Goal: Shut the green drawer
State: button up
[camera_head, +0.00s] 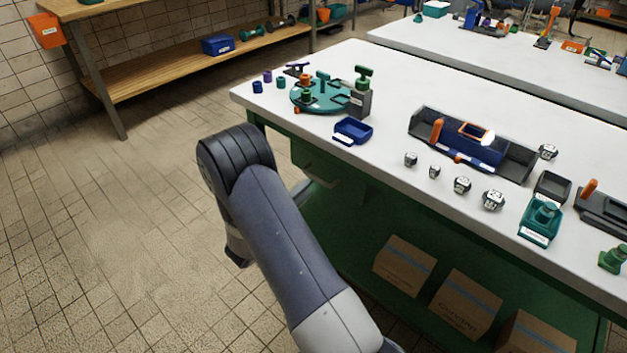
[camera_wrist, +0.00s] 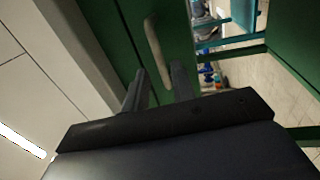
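The green drawer (camera_head: 318,163) is under the near left end of the white-topped workbench, partly hidden behind my arm in the head view. Its front seems to stand out a little from the bench, but how far I cannot tell. In the wrist view the green front (camera_wrist: 115,25) carries a pale curved handle (camera_wrist: 158,50). In the head view my gripper is mostly hidden by my arm.
The white worktop (camera_head: 390,75) holds a teal turntable (camera_head: 318,97), a blue tray (camera_head: 353,130), a dark toolbox (camera_head: 480,140) and several small parts. Cardboard boxes (camera_head: 405,262) stand on the shelf below. The tiled floor (camera_head: 120,240) at left is clear. A wooden shelf bench (camera_head: 190,65) stands behind.

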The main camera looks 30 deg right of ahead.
aim_at(315, 178)
jog(key=shift+v, duration=2.35)
jog(key=shift+r, duration=0.1)
jog(key=b+x, duration=0.1)
jog(key=x, duration=0.9)
jog(key=shift+d, duration=0.25)
jog(key=shift+a, duration=0.25)
jog(key=shift+b+v, duration=0.4)
jog(key=shift+v, duration=0.5)
jog(key=shift+d+r, duration=0.1)
